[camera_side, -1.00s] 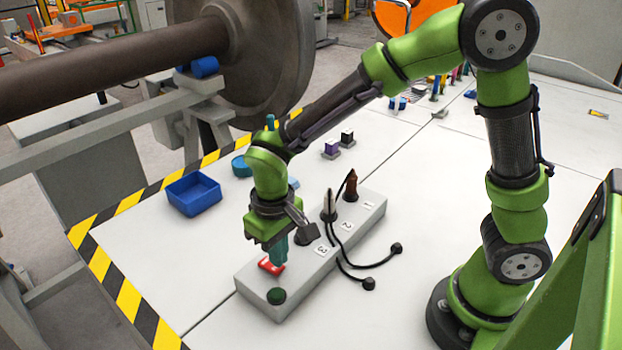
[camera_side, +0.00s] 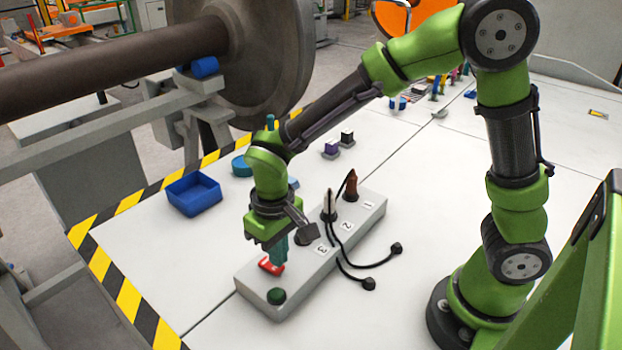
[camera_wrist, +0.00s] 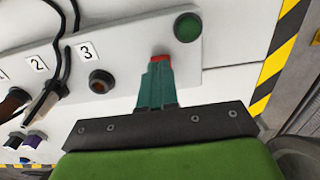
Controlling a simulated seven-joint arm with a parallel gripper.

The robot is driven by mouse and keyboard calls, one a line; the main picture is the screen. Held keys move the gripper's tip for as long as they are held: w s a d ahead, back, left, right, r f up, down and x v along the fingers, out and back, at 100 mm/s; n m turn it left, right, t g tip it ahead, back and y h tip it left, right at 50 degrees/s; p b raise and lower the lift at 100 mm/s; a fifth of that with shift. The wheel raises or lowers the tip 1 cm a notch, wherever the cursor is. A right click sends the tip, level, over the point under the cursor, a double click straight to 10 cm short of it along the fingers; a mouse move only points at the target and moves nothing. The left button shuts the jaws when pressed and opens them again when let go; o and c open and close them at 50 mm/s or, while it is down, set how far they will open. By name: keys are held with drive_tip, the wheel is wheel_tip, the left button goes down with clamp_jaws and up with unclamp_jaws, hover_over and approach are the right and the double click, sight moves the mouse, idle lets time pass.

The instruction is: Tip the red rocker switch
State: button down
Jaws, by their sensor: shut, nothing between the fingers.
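The red rocker switch (camera_side: 268,266) sits on the grey panel box (camera_side: 246,284), near the end with the green button. In the wrist view only a sliver of the red switch (camera_wrist: 160,58) shows past the fingertips. My gripper (camera_side: 278,264) is shut and empty, pointing down with its teal fingertips at the right side of the switch. In the wrist view the closed fingers (camera_wrist: 158,66) cover most of the switch. The fingertips look very close to it or touching; I cannot tell which.
A green button (camera_side: 276,296) is at the box's near end. Sockets numbered 1 to 3 line the box, with plugs and black cables (camera_side: 352,270) trailing right. A blue tray (camera_side: 194,194) stands at the left, by the striped table edge. White table lies clear in front of the tray.

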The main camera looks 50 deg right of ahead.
drive_tip(key=shift+f, duration=1.05)
idle(0.6)
drive_tip(key=shift+r, duration=3.55)
drive_tip(key=shift+s+f, duration=0.1)
drive_tip(key=shift+f, duration=0.15)
drive_tip(key=s+d+r+m+t+y, duration=0.2)
drive_tip(key=s+d+r+m+t, duration=0.2)
drive_tip(key=s+d+r+t, duration=0.3)
drive_tip(key=shift+s+d+r, duration=1.05)
drive_tip(key=shift+d+r, duration=1.15)
drive_tip(key=shift+d, duration=0.7)
